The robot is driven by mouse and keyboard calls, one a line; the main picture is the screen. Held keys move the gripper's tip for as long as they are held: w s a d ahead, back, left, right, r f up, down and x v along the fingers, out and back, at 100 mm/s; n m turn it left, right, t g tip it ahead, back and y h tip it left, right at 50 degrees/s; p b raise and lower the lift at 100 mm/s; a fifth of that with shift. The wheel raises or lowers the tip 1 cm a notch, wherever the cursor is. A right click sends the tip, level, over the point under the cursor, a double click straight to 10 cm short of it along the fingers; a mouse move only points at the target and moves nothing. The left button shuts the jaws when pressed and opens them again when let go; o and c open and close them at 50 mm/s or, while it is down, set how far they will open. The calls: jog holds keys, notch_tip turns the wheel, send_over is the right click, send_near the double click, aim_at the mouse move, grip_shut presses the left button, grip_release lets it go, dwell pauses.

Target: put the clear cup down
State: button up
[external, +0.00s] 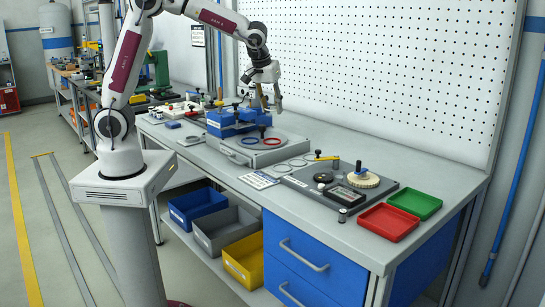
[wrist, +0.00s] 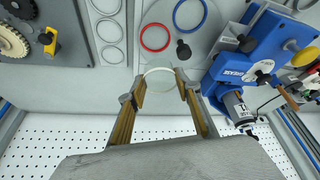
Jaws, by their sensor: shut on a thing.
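My gripper (external: 270,100) hangs over the back of the bench, above the round grey fixture area. In the wrist view its two fingers (wrist: 160,88) stand apart, with the clear cup (wrist: 160,74) between them. Only the cup's pale rim and faint see-through wall show; I cannot make it out in the external view. The gripper is shut on the cup and appears to hold it above the bench. A red ring (external: 272,141) and a blue ring (external: 250,141) lie on the grey fixture (external: 262,156) below.
Pale circles (external: 281,169) mark the bench. A dark board (external: 328,192) bears a gear (external: 362,178). Red (external: 388,222) and green (external: 415,204) trays sit at right. A pegboard wall (external: 400,70) rises behind.

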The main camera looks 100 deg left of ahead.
aim_at(275, 113)
jog(key=shift+a, duration=0.1)
jog(key=shift+s+a+f, duration=0.15)
jog(key=shift+a+f, duration=0.05)
jog(key=shift+f, duration=0.05)
jog(key=shift+n+g, duration=0.3)
jog(key=shift+n, duration=0.3)
jog(key=a+f, duration=0.2)
jog(key=w+a+f, duration=0.1)
jog(key=a+f, duration=0.1)
jog(key=shift+w+a, duration=0.1)
jog(key=shift+a, duration=0.25)
jog(key=shift+m, duration=0.3)
jog(key=w+a+f, duration=0.1)
jog(key=w+a, duration=0.1)
jog(key=a, duration=0.1)
jog(key=w+a+f, duration=0.1)
jog(key=w+a, duration=0.1)
jog(key=w+a+f, duration=0.2)
jog(key=a, duration=0.1)
jog(key=shift+w+a, duration=0.1)
jog(key=shift+a, duration=0.2)
jog(key=w+a+r+m+t, duration=0.1)
jog(key=w+a+r+m, duration=0.1)
jog(key=w+a+m, duration=0.2)
jog(key=w+a, duration=0.1)
jog(key=w, duration=0.2)
jog(key=shift+w+r+m+t+h, duration=0.2)
jog(key=shift+r+m+t+h, duration=0.1)
jog(key=shift+t+h, duration=0.1)
jog(key=shift+f, duration=0.15)
